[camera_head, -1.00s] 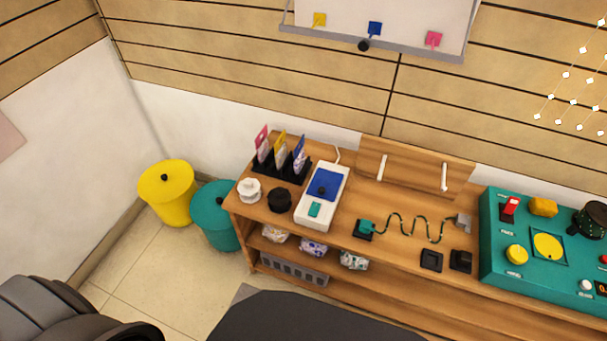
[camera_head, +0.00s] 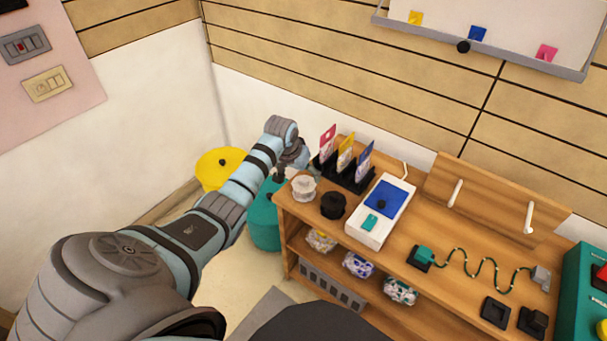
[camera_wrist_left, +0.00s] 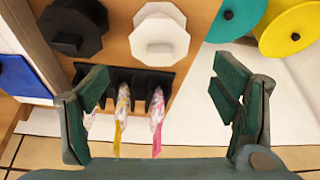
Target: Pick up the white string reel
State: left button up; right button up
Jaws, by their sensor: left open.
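The white string reel (camera_head: 304,187) stands on the shelf top near its left end, beside a black reel (camera_head: 333,205). My left gripper (camera_head: 292,168) is just behind and left of the white reel in the head view, near the shelf's left edge. In the left wrist view the white reel (camera_wrist_left: 160,38) lies beyond the open fingers (camera_wrist_left: 165,95), between them in the picture and nearer the top. The black reel (camera_wrist_left: 72,28) is to its left. The fingers are apart and empty. My right gripper is not in view.
A black rack (camera_head: 341,172) with upright coloured packets stands behind the reels; it also shows below them in the left wrist view (camera_wrist_left: 137,80). A white device (camera_head: 380,212) is to the right. A teal bin (camera_head: 265,222) and a yellow bin (camera_head: 212,168) stand left of the shelf.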

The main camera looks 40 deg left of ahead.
aim_at(304, 180)
pick_arm(q)
jog(key=b+x, duration=0.4)
jog(key=x, duration=0.2)
jog(key=shift+w+f, duration=0.15)
jog(key=shift+f, duration=0.2)
jog(key=shift+r, duration=0.1)
jog(key=shift+r, duration=0.1)
jog(key=c, duration=1)
